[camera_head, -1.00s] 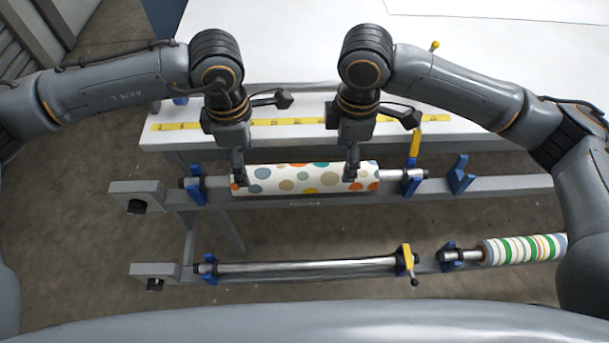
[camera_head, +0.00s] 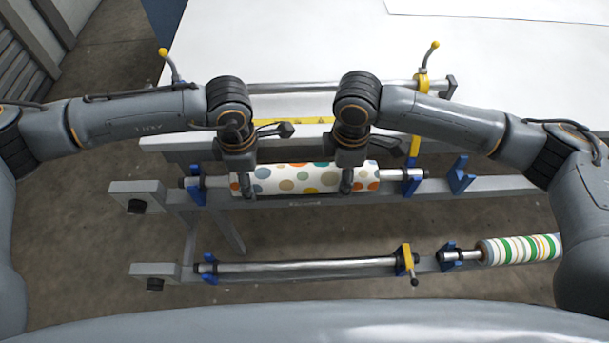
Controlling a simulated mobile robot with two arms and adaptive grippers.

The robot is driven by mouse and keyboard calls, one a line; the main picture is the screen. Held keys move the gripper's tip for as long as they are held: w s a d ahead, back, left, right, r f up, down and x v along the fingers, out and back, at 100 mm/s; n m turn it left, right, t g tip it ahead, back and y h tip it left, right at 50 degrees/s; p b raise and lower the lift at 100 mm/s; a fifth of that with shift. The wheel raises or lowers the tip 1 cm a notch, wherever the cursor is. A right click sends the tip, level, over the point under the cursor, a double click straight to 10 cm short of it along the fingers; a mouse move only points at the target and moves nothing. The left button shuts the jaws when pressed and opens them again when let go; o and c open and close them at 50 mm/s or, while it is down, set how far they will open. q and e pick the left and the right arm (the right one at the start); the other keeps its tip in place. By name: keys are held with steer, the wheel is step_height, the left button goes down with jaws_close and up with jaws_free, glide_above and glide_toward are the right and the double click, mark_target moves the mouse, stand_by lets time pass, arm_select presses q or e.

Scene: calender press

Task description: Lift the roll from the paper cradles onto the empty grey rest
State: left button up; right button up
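A paper roll with coloured dots (camera_head: 300,178) lies level on a steel shaft. The shaft ends rest in a left blue cradle (camera_head: 195,188) and a right blue cradle (camera_head: 411,184) on the upper grey rail. My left gripper (camera_head: 242,186) is pointed down at the roll's left end, and my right gripper (camera_head: 347,182) is at its right part. Both reach the roll's height; whether the fingers touch or close on it I cannot tell. I cannot make out which part is the empty grey rest.
A lower bare bar (camera_head: 305,266) sits in blue holders below. A striped roll (camera_head: 520,249) is at the lower right. An empty blue cradle (camera_head: 461,175) stands right of the dotted roll. The white table (camera_head: 490,65) behind carries a metal bar with yellow-knobbed levers (camera_head: 426,70).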

arm_select(q)
steer(key=c, duration=0.7)
arm_select(e)
steer(key=c, duration=0.7)
arm_select(q)
steer(key=shift+r, duration=0.2)
arm_select(e)
steer(key=shift+r, duration=0.15)
